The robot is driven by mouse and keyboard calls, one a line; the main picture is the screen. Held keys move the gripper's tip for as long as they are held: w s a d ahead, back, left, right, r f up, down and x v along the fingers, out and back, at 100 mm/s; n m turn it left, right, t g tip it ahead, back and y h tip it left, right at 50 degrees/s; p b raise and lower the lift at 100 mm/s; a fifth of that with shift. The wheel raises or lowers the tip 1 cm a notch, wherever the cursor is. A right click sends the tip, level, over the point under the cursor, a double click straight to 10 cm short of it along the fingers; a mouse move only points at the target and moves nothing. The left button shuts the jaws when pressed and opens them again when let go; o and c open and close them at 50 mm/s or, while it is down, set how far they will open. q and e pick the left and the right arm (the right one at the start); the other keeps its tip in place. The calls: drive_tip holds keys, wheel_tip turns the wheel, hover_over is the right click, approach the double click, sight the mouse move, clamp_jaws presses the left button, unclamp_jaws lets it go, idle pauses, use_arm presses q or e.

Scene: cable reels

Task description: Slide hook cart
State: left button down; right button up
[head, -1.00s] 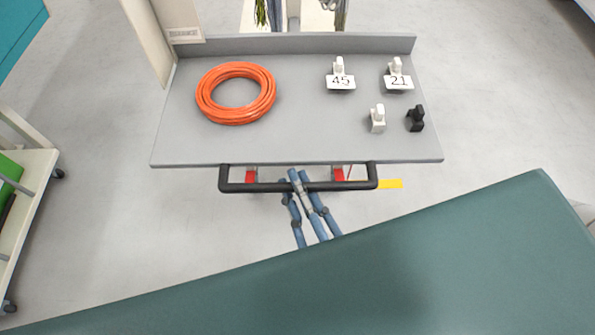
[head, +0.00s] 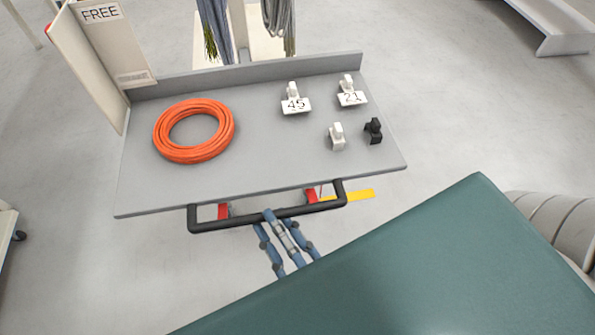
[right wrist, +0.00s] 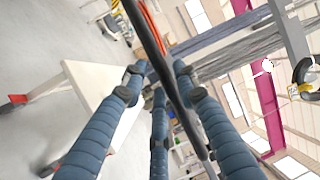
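The hook cart (head: 255,160) has a grey top with a raised back edge and a black bar handle (head: 200,225) along its front. My right gripper (head: 270,215) is at the middle of this handle, with its blue fingers on both sides of the bar. In the right wrist view the black handle (right wrist: 172,75) runs between the fingers (right wrist: 158,75), which look closed around it. The exact contact is partly hidden. An orange cable coil (head: 165,145) lies on the cart top at the left. My left gripper is not in view.
White tags 45 (head: 296,106) and 21 (head: 352,98), a white clip (head: 337,138) and a black clip (head: 373,132) sit on the cart. Grey cables (head: 280,25) hang behind it. A panel marked FREE (head: 100,14) stands at its left.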

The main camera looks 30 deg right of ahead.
drive_tip(key=v, duration=0.9)
drive_tip(key=shift+s, duration=0.35)
drive_tip(key=shift+f, duration=0.15)
